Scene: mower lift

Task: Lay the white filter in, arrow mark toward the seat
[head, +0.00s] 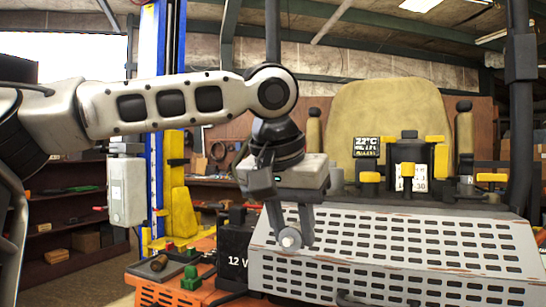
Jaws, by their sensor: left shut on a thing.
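My left gripper (291,228) reaches in from the left, fingers pointing down, in front of the white slotted hood panel. It is shut on a small pale round piece, which looks like the white filter (289,239) seen end-on. No arrow mark can be made out on it. The tan seat (385,115) stands behind the hood, at the back right. The place that takes the filter cannot be made out. My right gripper is not in view.
The slotted hood panel (400,247) fills the lower right. A black 12 V battery (234,250) stands left of it on the orange body (172,292), near green and red parts. A blue and yellow lift post (151,215) rises at the left. Shelves stand behind.

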